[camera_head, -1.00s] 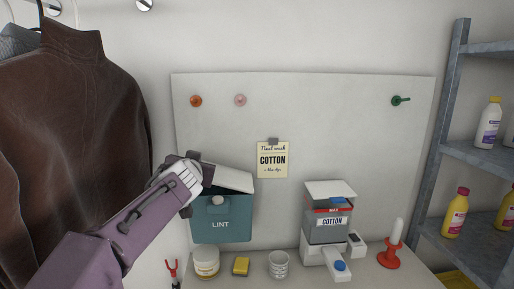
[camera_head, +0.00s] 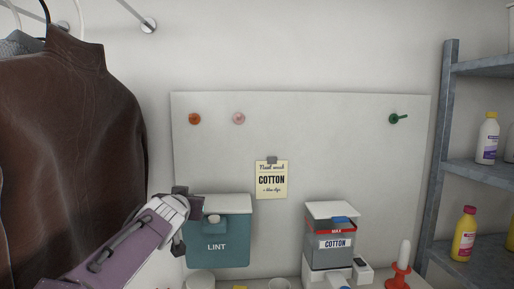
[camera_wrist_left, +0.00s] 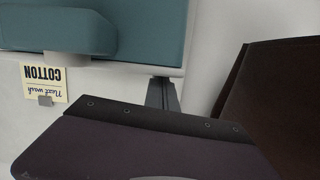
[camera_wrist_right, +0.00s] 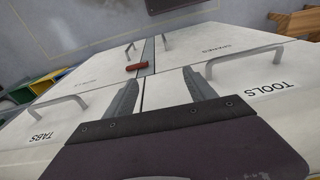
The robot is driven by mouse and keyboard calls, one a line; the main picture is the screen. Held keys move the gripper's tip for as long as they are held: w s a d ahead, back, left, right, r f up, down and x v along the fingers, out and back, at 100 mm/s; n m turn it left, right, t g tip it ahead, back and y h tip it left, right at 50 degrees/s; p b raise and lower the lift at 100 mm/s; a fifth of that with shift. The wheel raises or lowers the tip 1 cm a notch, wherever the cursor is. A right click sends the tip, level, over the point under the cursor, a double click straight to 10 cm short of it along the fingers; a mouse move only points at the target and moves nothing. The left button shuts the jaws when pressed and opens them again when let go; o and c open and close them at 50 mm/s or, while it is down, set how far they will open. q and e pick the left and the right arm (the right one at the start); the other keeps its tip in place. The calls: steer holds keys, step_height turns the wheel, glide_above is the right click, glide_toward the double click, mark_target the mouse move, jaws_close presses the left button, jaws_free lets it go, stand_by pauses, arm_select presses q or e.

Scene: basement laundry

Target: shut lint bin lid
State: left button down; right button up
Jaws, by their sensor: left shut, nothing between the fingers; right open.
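The teal lint bin (camera_head: 228,243), marked LINT, is on the white back panel. Its white lid (camera_head: 222,203) lies level along the top of the bin, with no clear gap in the head view. My right gripper (camera_wrist_right: 163,88) is open and empty above white drawers or lids with handles.
A brown leather jacket (camera_head: 70,150) hangs left, close to my left arm. A COTTON dispenser (camera_head: 332,240) and a red holder (camera_head: 398,277) stand right of the bin. A metal shelf (camera_head: 480,175) with bottles is far right. A COTTON note (camera_head: 271,180) hangs above.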

arm_select(q)
steer(key=shift+f, duration=0.25)
step_height(320, 180, up, 5)
steer(key=p, duration=0.4)
steer(key=shift+w+a+f, duration=0.1)
steer(key=shift+w+f, duration=0.05)
steer(key=shift+f, duration=0.05)
steer(key=a+r+v, duration=0.1)
steer(key=r+v, duration=0.1)
steer(key=v, duration=0.8)
steer(key=s+a+f+n+g+y+p, duration=0.1)
steer(key=s+a+f+g+p, duration=0.15)
steer(key=f, duration=0.75)
steer(key=s+a+f+n+g+p, duration=0.1)
steer(key=a+f+g+p, duration=0.2)
steer(key=f, duration=0.6)
steer(key=s+d+f+g+h+p, duration=0.1)
steer(key=s+f+g, duration=0.7)
steer(key=s+f, duration=1.1)
steer(key=shift+s+d+f+m, duration=0.3)
steer(key=shift+s+d+m, duration=0.1)
steer(key=shift+s+d, duration=0.5)
